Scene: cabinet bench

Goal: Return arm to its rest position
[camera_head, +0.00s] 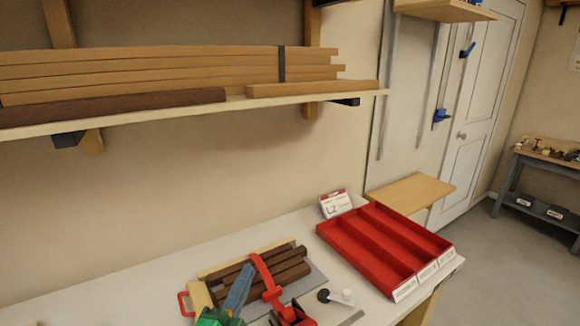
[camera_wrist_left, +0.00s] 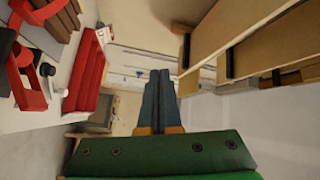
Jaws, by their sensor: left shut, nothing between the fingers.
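My left gripper (camera_head: 240,280) comes in at the bottom of the head view, with a green body and blue-grey fingers. In the left wrist view its fingers (camera_wrist_left: 160,80) lie side by side, shut and empty, with open air and the distant wall beyond the tips. In the head view the fingers overlap part of the dark wood pieces on the bench; I cannot tell the exact height above them. My right gripper is in neither view.
The white bench (camera_head: 120,290) holds dark wood strips (camera_head: 287,268) with a red clamp-like tool (camera_head: 266,277). A red divided tray (camera_head: 375,243) stands to the right. A shelf (camera_head: 180,114) with long boards (camera_head: 150,65) hangs above. Bench space at left is clear.

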